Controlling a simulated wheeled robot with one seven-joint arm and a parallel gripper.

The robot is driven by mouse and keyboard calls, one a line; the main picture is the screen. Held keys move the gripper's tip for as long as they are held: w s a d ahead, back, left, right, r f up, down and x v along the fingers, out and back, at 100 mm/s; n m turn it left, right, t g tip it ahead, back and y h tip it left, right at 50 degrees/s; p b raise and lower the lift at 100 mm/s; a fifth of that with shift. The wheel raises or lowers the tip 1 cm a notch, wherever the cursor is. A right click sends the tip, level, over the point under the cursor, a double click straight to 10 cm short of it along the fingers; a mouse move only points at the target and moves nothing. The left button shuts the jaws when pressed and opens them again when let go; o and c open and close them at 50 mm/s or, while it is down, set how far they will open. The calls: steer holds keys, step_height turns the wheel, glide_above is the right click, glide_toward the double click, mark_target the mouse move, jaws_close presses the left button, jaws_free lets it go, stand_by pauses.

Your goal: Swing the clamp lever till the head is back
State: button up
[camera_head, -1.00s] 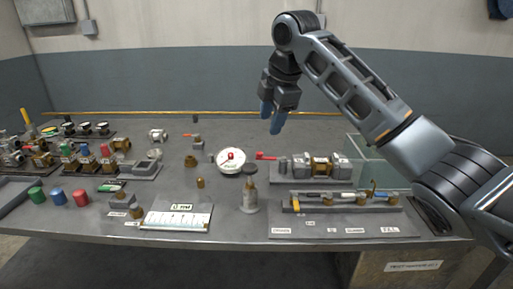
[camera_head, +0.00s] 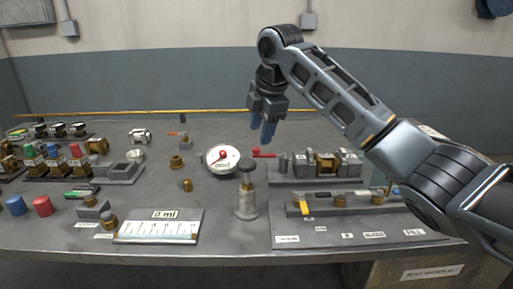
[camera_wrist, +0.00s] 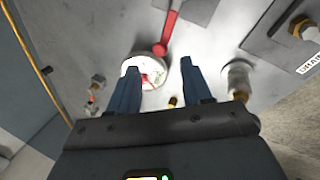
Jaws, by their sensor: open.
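The red clamp lever (camera_head: 263,154) sticks out to the left from the grey and brass clamp fixture (camera_head: 322,163) on the bench. Its round red knob is at the left end. In the wrist view the red lever (camera_wrist: 171,28) runs up and away beyond my fingertips, its knob near the white dial. My gripper (camera_head: 262,130) has blue fingers pointing down, above and behind the lever in the head view, apart from it. In the wrist view my gripper (camera_wrist: 160,68) is open and empty. I cannot tell the clamp head's exact position.
A white round gauge (camera_head: 222,158) stands left of the lever. A grey plunger post (camera_head: 247,190) stands in front of it. A labelled tray (camera_head: 350,225) lies in front of the clamp. Several small fittings fill the left side. The bench behind the lever is mostly clear.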

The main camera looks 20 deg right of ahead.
mark_target(256, 148)
steer(key=shift+x, duration=3.05)
jaws_close()
steer(key=shift+r, duration=0.1)
